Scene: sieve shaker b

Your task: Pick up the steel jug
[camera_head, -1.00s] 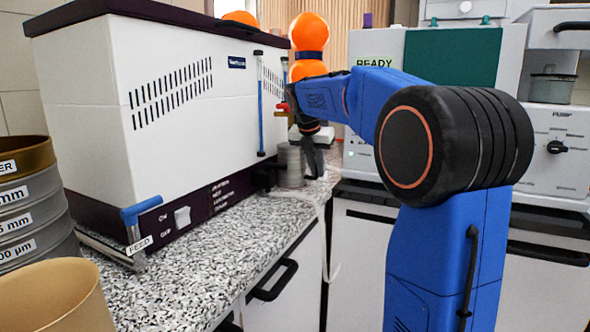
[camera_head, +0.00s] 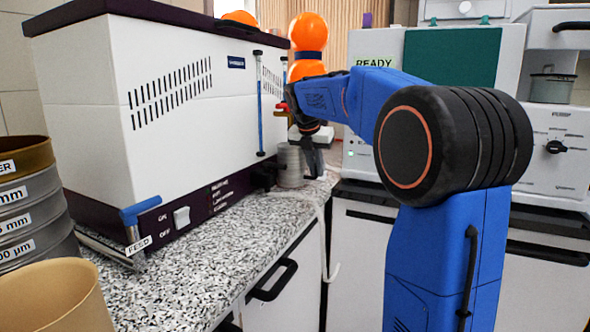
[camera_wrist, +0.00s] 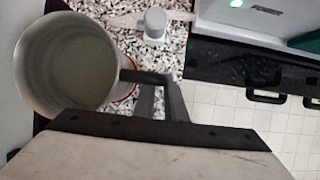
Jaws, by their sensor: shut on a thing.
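The steel jug (camera_wrist: 72,62) is a grey round vessel seen from above at the left of the wrist view, with its open mouth facing the camera. Its dark handle (camera_wrist: 145,77) points right, between the fingers of my gripper (camera_wrist: 160,98). In the head view the jug (camera_head: 291,166) stands small and grey at the far end of the counter, beside the white machine. My gripper (camera_head: 314,163) is at its right side there, shut on the handle. The fingertips are partly hidden in both views. I cannot tell whether the jug's base touches the counter.
The speckled counter (camera_head: 185,275) carries the large white machine (camera_head: 180,90) close left of the jug. Stacked sieves (camera_head: 28,215) and a tan container (camera_head: 60,300) stand at the near left. A small white-grey object (camera_wrist: 155,22) stands beyond the jug. Open floor lies right of the counter.

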